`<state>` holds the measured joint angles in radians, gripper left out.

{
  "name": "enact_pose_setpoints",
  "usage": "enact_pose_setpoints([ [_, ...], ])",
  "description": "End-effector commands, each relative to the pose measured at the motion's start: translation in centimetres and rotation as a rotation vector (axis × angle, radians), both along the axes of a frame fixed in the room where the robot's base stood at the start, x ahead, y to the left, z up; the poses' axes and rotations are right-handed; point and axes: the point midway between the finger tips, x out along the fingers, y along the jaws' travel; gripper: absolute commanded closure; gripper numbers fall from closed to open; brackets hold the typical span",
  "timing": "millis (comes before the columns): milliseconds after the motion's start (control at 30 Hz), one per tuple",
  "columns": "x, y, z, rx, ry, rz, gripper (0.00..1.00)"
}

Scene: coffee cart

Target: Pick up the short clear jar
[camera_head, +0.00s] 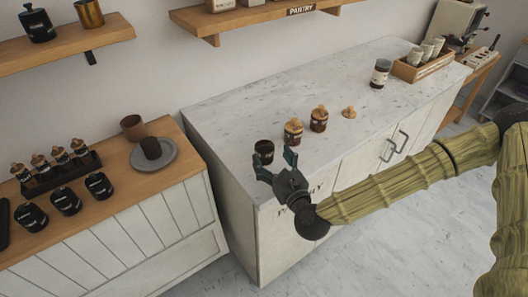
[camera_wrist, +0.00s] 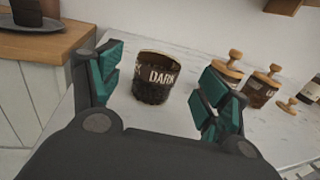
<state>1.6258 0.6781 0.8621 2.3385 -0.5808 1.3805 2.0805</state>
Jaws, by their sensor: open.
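In the head view, the jar (camera_head: 264,147) is near the counter's front left corner. My gripper (camera_wrist: 160,74) is open, with its green-padded fingers to the left and right of the jar in the wrist view. The jar appears beyond the fingertips, and I see no contact. In the head view, my gripper (camera_head: 274,163) is just in front of the jar, with nothing held.
Two jars with wooden lids (camera_head: 293,132) (camera_head: 319,120) and a loose wooden lid (camera_head: 349,112) are to the right. A taller labelled jar (camera_head: 380,73) and a wooden crate of cups (camera_head: 420,68) stand farther back. Counter space (camera_head: 235,110) behind the jar is clear.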

Motion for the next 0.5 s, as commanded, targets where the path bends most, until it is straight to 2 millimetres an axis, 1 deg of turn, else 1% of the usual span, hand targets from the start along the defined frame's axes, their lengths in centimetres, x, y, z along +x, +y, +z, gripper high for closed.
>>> enact_pose_setpoints([
  [167,0.9,0.5,0.1,-0.002,-0.001,0.001,0.23],
  [400,3.7,1.8,-0.2,-0.001,-0.002,0.003,0.23],
  [500,4.5,2.2,-0.3,-0.001,-0.002,0.004,0.23],
])
